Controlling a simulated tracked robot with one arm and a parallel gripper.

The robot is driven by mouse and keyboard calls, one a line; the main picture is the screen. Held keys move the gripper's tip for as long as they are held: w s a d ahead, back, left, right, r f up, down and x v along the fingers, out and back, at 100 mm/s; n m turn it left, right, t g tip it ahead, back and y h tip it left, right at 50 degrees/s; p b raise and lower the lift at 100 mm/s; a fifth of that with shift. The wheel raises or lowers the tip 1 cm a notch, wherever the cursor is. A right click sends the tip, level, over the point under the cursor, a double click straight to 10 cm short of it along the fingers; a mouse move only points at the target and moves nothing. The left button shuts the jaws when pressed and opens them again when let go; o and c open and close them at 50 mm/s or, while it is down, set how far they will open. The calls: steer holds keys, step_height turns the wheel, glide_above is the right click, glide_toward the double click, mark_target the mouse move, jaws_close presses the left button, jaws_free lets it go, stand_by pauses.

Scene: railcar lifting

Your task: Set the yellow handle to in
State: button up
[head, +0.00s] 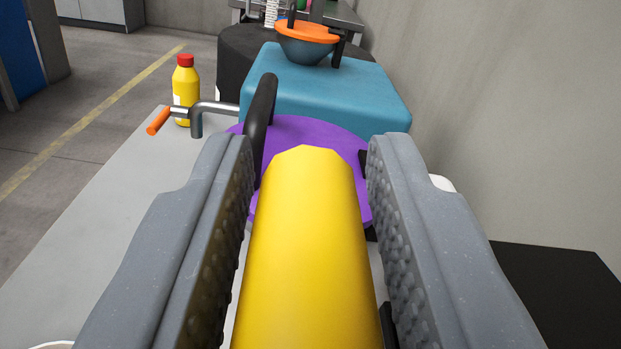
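The yellow handle (307,250) is a thick faceted bar. It runs from the bottom edge of the view to its blunt far end at the middle. My gripper (310,150) is open, with one grey ribbed finger on each side of the handle. Narrow gaps show between the handle and both fingers, so it does not look clamped. A purple round part (305,130) lies beyond and below the handle's far end. The handle's near end and its mount are out of view.
A black curved bar (262,115) rises by the left fingertip. A bent metal crank with an orange grip (158,121) and a yellow bottle with a red cap (185,92) are at left. A teal block (335,92) stands behind, carrying an orange-rimmed bowl (306,48). A wall is at right.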

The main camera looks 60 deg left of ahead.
jaws_close()
step_height(320, 180, down, 10)
steer(key=shift+r+b, duration=0.25)
steer(key=shift+b, duration=0.65)
steer(key=shift+o, duration=2.1)
jaws_free()
steer(key=v, duration=1.3)
steer(key=shift+d, duration=0.35)
steer(key=shift+s+f, duration=0.1)
